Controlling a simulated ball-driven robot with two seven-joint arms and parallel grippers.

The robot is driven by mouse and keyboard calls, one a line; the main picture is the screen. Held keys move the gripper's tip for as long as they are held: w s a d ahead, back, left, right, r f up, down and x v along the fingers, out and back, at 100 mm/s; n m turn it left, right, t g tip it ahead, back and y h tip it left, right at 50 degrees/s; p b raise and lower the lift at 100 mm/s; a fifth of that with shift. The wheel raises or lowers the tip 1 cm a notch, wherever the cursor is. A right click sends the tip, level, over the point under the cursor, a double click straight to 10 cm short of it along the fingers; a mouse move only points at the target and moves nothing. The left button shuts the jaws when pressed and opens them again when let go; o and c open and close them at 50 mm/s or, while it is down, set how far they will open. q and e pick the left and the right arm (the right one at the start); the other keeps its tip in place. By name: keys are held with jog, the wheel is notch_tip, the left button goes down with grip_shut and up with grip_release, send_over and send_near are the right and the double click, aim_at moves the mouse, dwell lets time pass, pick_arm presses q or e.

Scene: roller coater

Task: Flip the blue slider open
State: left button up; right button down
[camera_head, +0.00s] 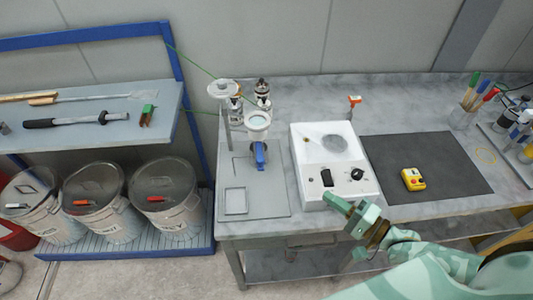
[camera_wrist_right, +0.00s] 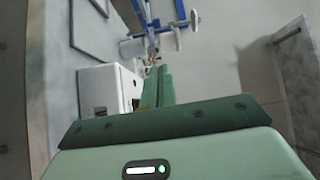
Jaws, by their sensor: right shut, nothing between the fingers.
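The blue slider (camera_head: 260,155) sits on the front of a small white cup-like fixture (camera_head: 257,122) on the grey plate, left of the white box. In the right wrist view, a blue part (camera_wrist_right: 155,30) shows beyond the fingers, with white round parts beside it. My right gripper (camera_head: 338,201) is green and shut with nothing in it. It is at the front edge of the white box, to the right of the slider and apart from it. Its closed fingers also show in the right wrist view (camera_wrist_right: 158,85). My left gripper is not in view.
A white box (camera_head: 318,150) with a black switch and knob stands right of the slider. A dark mat (camera_head: 440,150) holds a yellow device (camera_head: 413,179). Several lidded buckets stand on a low blue rack (camera_head: 130,248) at left. The bench front (camera_head: 260,228) is clear.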

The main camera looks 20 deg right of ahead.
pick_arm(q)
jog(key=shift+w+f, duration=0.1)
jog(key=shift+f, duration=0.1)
pick_arm(e)
send_near(259, 149)
jog(key=w+a+r, duration=0.2)
jog(key=a, duration=0.1)
jog(key=shift+w+a+r, duration=0.2)
jog(key=shift+r, duration=0.2)
